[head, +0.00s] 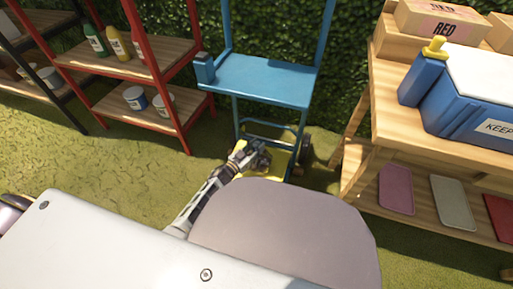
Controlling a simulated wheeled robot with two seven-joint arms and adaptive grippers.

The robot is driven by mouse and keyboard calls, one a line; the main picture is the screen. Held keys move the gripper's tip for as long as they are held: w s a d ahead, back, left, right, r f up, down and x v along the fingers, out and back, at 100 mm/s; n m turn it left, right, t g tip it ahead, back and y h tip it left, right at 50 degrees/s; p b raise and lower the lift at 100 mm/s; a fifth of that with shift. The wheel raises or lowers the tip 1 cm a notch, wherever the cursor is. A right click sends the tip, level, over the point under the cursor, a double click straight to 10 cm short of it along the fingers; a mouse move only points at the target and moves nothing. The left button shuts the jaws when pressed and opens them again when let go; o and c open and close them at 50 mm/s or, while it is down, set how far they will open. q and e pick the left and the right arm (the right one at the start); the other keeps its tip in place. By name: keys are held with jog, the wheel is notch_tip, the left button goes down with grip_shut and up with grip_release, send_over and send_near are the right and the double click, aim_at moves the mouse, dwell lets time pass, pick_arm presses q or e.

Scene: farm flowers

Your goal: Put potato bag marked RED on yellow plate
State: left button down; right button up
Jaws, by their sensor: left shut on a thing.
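The yellow plate (281,164) is low down at the foot of a blue trolley, partly hidden by my left gripper. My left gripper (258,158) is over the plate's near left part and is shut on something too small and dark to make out. I cannot tell whether that thing touches the plate. I cannot make out a potato bag marked RED; the word RED shows on a cardboard box (436,22) at the upper right. My right gripper is not in view.
The blue trolley (265,82) stands before a hedge. A red-framed shelf (135,72) with bottles and tins is to its left. A wooden table (400,125) to its right bears a blue cooler (470,105), with coloured boards on its lower shelf. Open grass lies at left.

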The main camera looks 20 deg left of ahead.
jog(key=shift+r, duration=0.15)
pick_arm(q)
jog(key=c, duration=1.1)
grip_release()
jog(key=shift+c, duration=0.2)
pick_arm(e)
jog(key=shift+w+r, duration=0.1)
pick_arm(q)
jog(key=shift+s+a+p, duration=0.25)
jog(key=shift+s+p, duration=0.05)
jog(key=shift+s, duration=0.25)
jog(key=p+v, duration=0.4)
jog(key=v, duration=0.6)
jog(key=shift+s+a, duration=0.2)
jog(key=shift+s, duration=0.15)
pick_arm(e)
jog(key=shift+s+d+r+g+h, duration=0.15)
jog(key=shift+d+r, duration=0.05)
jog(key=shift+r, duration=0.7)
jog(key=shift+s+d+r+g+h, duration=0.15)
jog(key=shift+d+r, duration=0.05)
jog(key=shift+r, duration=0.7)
pick_arm(q)
jog(key=shift+r, duration=0.1)
